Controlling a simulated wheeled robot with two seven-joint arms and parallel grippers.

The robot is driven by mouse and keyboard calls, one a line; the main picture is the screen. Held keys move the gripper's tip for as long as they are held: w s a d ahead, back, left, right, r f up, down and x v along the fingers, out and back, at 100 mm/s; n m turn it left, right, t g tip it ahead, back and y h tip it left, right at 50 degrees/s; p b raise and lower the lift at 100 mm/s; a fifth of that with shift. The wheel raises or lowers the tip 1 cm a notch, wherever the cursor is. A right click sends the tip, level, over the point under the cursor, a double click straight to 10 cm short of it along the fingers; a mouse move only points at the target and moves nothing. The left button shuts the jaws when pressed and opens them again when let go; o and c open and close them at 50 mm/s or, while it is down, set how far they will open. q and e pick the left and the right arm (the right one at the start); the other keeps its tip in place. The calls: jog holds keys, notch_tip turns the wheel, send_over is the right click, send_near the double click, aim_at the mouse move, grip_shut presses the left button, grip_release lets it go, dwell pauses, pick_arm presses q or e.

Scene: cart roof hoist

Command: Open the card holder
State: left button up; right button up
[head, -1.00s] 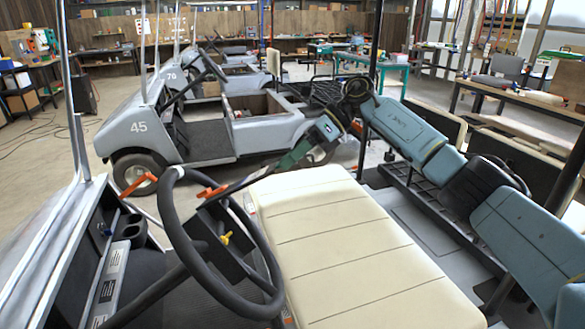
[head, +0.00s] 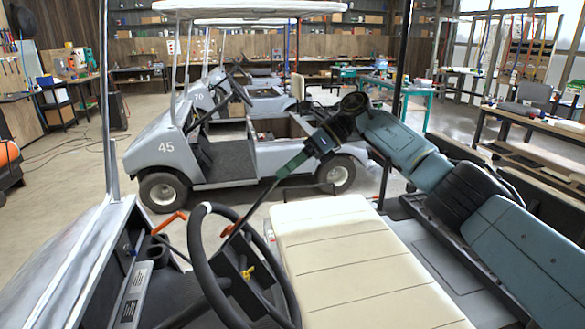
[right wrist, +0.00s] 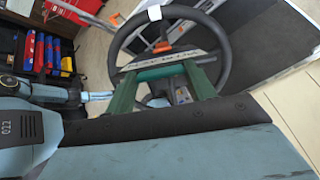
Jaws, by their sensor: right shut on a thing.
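The steering wheel (head: 203,262) of the near cart stands at the lower left. A black box-like piece (head: 238,285) with a yellow knob (head: 249,271) sits at its middle; it appears to be the card holder, but I cannot tell if its lid is open. My right gripper (head: 296,166) reaches in above the cream seat. Its green fingers are shut on a narrow dark bar (head: 262,203) slanting down to the wheel. My left gripper is not in view.
The cream seat (head: 345,265) fills the lower middle. An orange lever (head: 170,222) rises left of the wheel, and an orange part (head: 228,230) is by its rim. A grey cart marked 45 (head: 160,160) stands beyond, with open floor between. A roof post (head: 393,125) stands beside my right arm.

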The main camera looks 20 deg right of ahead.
jog(key=shift+r, duration=0.2)
jog(key=o, duration=1.4)
jog(key=shift+a+f, duration=0.1)
jog(key=p+v, duration=0.6)
jog(key=v, duration=0.7)
